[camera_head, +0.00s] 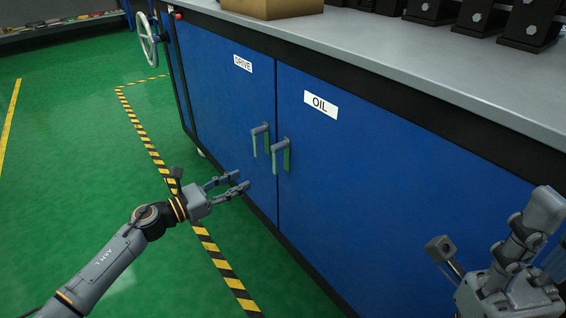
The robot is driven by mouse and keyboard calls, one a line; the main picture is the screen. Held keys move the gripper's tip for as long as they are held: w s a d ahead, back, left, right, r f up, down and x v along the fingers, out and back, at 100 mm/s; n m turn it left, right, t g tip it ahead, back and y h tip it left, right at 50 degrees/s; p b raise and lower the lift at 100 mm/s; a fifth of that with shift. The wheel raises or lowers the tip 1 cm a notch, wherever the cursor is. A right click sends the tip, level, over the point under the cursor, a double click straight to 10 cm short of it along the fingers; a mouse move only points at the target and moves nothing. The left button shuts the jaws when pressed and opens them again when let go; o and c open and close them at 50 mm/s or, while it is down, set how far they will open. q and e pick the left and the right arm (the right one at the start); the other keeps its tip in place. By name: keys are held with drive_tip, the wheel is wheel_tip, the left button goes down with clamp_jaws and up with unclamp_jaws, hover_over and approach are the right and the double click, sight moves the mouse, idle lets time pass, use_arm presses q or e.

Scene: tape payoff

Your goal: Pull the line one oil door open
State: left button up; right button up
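The oil door (390,190) is a blue cabinet door with a white "OIL" label (321,104) near its upper left corner. It looks shut, flush with the drive door (225,120) on its left. The oil door's handle (281,156) is a grey-green lever near its left edge. The drive door's handle (261,141) is close beside it. My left gripper (242,182) is open and empty, below and left of both handles, touching neither. My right gripper is at the lower right, partly cut off by the frame; its fingertips do not show clearly.
A grey worktop (430,70) runs above the doors with a cardboard-coloured box (272,8) and several black blocks (430,10) on it. A handwheel (147,40) sticks out at the cabinet's left end. Green floor with yellow-black tape (150,150) is free in front.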

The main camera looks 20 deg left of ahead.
sight(273, 165)
use_arm(q)
drive_tip(key=b+x, duration=0.2)
drive_tip(key=x, duration=1)
drive_tip(key=shift+w+d, duration=0.2)
drive_tip(key=shift+w, duration=0.05)
clamp_jaws()
